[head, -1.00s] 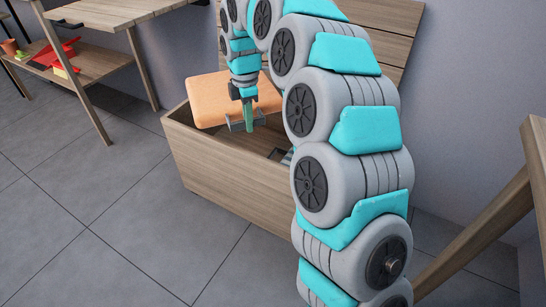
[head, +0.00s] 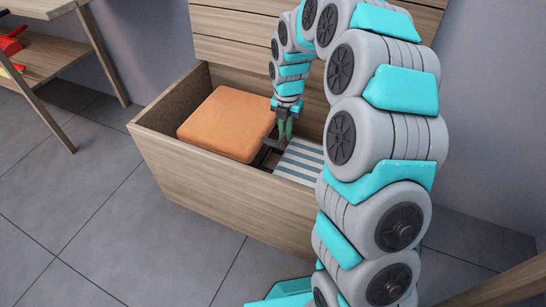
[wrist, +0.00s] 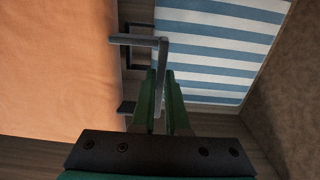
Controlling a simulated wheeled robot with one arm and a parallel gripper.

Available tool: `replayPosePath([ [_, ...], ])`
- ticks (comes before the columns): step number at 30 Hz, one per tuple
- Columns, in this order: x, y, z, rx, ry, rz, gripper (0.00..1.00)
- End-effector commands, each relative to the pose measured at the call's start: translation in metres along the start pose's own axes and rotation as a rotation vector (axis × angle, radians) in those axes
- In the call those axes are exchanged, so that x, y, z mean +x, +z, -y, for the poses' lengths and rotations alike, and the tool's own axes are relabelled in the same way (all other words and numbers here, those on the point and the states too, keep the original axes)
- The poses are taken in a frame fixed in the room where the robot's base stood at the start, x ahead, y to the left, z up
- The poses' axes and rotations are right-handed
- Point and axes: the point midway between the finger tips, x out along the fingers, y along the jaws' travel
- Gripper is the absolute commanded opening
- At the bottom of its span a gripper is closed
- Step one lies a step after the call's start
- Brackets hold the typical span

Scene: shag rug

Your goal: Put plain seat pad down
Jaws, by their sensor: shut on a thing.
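The plain seat pad (head: 225,122) is orange and lies roughly level within the left part of an open wooden chest (head: 215,200). I cannot tell whether it touches the chest's bottom. My gripper (head: 284,132) is at the pad's right side, with its green fingers shut on the pad's grey handle. In the wrist view the gripper (wrist: 160,78) closes around that handle (wrist: 160,62), and the orange pad (wrist: 55,75) fills the left side. The pad's underside is hidden.
A blue-and-white striped pad (head: 300,160) lies in the right part of the chest, with a dark handle on its side facing the orange pad. The chest's raised lid (head: 235,45) stands behind. A wooden shelf (head: 50,55) with red items is at the left. Grey floor is clear in front.

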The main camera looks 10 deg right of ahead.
Motion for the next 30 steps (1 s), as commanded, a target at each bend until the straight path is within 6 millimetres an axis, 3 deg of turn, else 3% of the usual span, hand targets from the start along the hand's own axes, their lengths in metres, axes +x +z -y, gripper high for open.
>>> replayPosePath([
  [6, 0.04, 0.0, 0.002, 0.002, -0.003, -0.003, 0.0],
  [18, 0.084, 0.0, 0.001, 0.002, -0.002, -0.001, 0.0],
  [30, 0.09, 0.0, 0.001, 0.002, -0.001, -0.001, 0.0],
])
